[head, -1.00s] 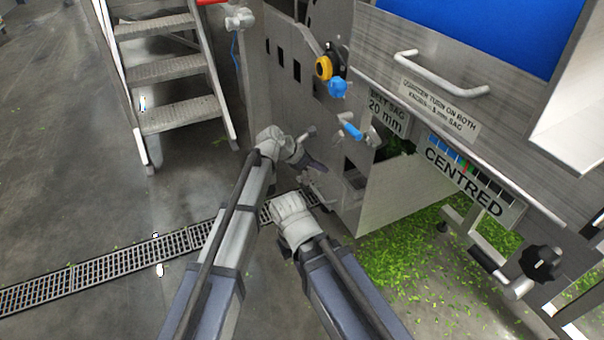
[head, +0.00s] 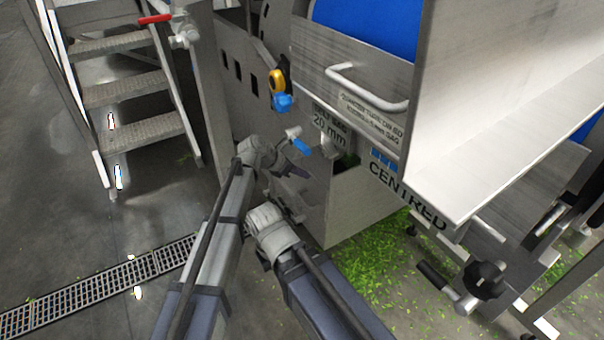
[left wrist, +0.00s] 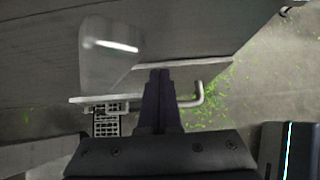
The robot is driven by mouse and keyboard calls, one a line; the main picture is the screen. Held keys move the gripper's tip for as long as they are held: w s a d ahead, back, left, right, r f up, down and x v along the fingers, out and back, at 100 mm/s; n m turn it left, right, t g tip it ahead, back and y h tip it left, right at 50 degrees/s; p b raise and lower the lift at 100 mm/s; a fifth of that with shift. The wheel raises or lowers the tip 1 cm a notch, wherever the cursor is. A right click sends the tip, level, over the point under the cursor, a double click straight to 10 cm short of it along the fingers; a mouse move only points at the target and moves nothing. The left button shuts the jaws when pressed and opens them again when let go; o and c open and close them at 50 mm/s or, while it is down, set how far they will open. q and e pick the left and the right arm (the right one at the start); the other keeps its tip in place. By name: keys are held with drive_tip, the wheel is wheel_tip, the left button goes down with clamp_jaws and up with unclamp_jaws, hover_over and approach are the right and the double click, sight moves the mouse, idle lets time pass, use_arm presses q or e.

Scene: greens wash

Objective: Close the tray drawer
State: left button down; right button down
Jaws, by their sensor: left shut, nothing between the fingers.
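My left gripper (head: 298,165) is shut and empty, close to the box's left end. In the left wrist view, the shut dark fingers (left wrist: 160,85) lie across a metal bar handle (left wrist: 198,98) in the picture; I cannot tell whether they touch it.
Metal steps (head: 125,90) stand at the left. A floor drain grate (head: 100,285) runs across the lower left. Spilled greens (head: 385,265) cover the floor below the machine. A large pale metal housing (head: 500,110) juts in at the right, above a black knob (head: 485,280).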

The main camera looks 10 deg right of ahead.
use_arm(q)
drive_tip(key=shift+w+d+r, duration=0.1)
drive_tip(key=shift+w+d, duration=0.05)
drive_tip(key=shift+d, duration=0.2)
drive_tip(key=s+a+r+p, duration=0.3)
drive_tip(key=a+r+p, duration=0.4)
drive_tip(key=a, duration=0.4)
drive_tip(key=shift+s, duration=0.4)
drive_tip(key=shift+a+f, duration=0.1)
drive_tip(key=shift+a, duration=0.1)
